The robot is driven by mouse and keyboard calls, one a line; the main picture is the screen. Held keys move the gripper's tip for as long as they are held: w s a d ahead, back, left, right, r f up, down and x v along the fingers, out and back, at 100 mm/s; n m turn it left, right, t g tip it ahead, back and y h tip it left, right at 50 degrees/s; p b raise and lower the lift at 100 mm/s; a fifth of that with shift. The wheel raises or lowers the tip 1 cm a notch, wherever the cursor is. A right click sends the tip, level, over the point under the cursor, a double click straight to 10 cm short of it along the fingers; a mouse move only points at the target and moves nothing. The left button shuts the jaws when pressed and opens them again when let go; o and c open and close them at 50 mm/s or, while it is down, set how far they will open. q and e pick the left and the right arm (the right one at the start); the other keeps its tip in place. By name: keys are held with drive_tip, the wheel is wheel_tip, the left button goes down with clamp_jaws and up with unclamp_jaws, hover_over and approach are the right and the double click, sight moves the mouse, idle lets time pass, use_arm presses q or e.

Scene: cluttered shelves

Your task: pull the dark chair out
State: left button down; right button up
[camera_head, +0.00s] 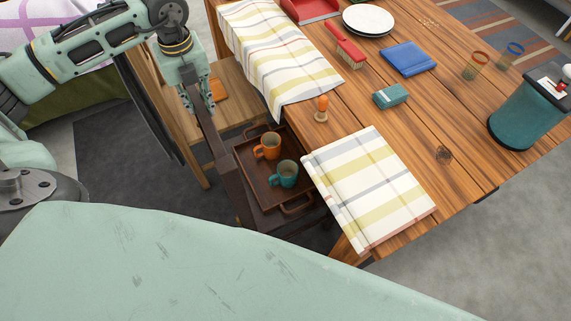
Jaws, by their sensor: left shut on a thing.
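The dark chair (222,160) stands at the left side of the wooden table (465,175), with its dark brown top rail running down the picture. A brown tray (246,166) with an orange mug (267,146) and a teal mug (285,174) appears to rest on its seat, partly under the table's edge. My left gripper (199,107) comes from above and is shut on the far end of the chair's rail. The chair's legs are mostly hidden. My right gripper is out of view.
A light wooden chair (232,92) with a dark cloth (150,108) over its back stands just beyond. Checkered cloths (278,55) (368,188) hang at the table's edge near the tray. A dark rug (105,150) covers open floor at the left.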

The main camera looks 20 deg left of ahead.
use_arm(q)
drive_tip(key=shift+s+a+f+b, duration=0.15)
drive_tip(key=shift+s+a+b, duration=0.3)
drive_tip(key=shift+s+a, duration=0.75)
drive_tip(key=c, duration=1.5)
unclamp_jaws()
drive_tip(key=shift+s, duration=0.1)
drive_tip(key=shift+o, duration=0.3)
drive_tip(key=shift+d, duration=0.1)
drive_tip(key=shift+d+r, duration=0.1)
drive_tip(key=shift+r, duration=0.1)
wheel_tip(320, 180, up, 7)
drive_tip(key=p, duration=0.5)
